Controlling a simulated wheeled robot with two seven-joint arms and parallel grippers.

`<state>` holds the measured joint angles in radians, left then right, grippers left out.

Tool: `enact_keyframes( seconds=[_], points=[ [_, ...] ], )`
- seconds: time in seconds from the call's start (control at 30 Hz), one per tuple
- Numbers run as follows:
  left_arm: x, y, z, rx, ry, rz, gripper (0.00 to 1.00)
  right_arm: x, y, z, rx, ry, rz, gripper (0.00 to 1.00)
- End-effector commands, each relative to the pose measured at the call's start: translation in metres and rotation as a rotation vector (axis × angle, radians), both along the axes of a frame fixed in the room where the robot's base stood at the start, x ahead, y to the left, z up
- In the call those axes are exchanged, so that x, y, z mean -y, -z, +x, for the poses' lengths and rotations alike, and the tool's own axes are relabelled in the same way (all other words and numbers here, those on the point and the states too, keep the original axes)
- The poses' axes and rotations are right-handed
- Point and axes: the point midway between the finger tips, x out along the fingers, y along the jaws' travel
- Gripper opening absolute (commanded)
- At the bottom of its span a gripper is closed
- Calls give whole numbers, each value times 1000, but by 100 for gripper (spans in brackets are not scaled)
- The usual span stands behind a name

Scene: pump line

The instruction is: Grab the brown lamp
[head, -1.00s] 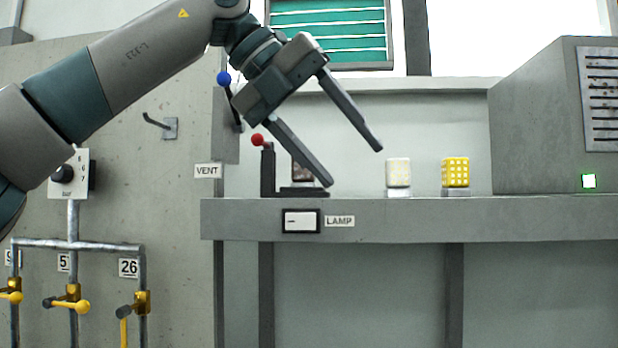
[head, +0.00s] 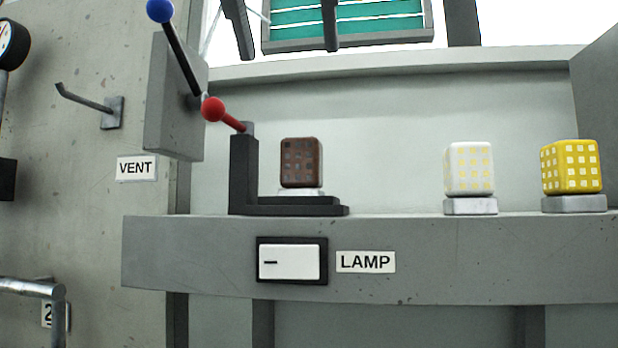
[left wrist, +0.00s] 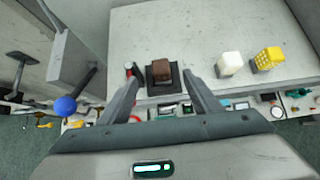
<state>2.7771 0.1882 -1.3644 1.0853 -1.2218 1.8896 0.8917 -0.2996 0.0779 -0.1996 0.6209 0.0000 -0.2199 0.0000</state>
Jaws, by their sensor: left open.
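The brown lamp (head: 301,163) is a small dark-brown block with a grid of squares. It stands upright on a pale base on a black stand (head: 298,207) on the grey shelf. It also shows in the left wrist view (left wrist: 162,69), between and beyond my fingers. My left gripper (head: 288,50) shows only its two fingertips at the top of the head view, above the lamp and apart from it. In the left wrist view its fingers (left wrist: 157,95) are spread with nothing between them. My right gripper is in neither view.
A red-knobbed lever (head: 213,109) rises just left of the lamp. A blue-knobbed lever (head: 160,10) is by the VENT label (head: 136,168). A white lamp (head: 469,170) and a yellow lamp (head: 571,168) stand to the right. A white switch (head: 290,262) is on the shelf front.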

Motion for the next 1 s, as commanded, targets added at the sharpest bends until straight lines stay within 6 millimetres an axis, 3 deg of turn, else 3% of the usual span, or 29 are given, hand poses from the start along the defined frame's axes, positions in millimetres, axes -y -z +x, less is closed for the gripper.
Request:
enact_keyframes(
  seconds=[0.53, 1.0],
  points=[
    [0, 6, 6, 0, -2, 2, 58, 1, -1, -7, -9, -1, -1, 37],
    [11, 59, 59, 0, -1, 4, 58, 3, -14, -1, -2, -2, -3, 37]
  ],
)
